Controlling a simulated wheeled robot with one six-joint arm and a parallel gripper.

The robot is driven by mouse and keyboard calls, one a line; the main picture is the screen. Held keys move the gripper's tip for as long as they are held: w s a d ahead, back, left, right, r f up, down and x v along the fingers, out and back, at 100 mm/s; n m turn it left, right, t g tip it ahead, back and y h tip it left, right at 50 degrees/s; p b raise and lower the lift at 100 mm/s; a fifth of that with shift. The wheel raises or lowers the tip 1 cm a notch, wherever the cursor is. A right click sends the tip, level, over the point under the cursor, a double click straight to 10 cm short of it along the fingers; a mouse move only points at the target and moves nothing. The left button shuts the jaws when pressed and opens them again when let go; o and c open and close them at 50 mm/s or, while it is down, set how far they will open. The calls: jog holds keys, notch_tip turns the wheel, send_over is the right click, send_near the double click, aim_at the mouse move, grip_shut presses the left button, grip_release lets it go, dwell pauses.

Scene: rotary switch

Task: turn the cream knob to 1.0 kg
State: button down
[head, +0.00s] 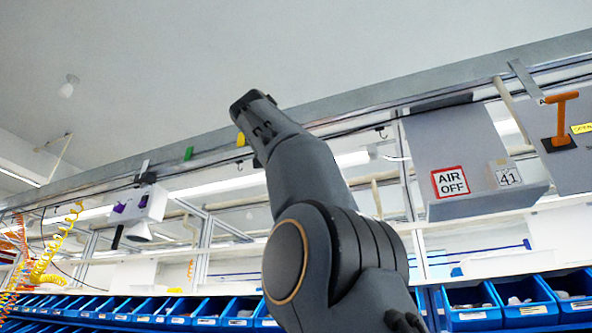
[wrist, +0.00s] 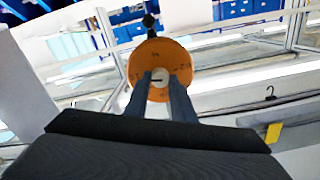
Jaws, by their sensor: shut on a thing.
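In the head view my raised arm fills the middle, and I cannot make out the knob or the dial there.
A grey panel with an AIR OFF sign (head: 451,182) hangs at right in the head view. An orange T-handle (head: 562,113) stands beyond it. A white box with purple parts (head: 139,204) hangs at left. Blue bins (head: 473,307) line the shelf below. A yellow tag (wrist: 273,133) is at right in the wrist view.

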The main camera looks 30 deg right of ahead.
jog(key=shift+f, duration=0.15)
jog(key=c, duration=1.5)
grip_release()
jog(key=shift+b+v, duration=0.85)
jog(key=shift+v, duration=3.05)
jog(key=shift+w, duration=0.1)
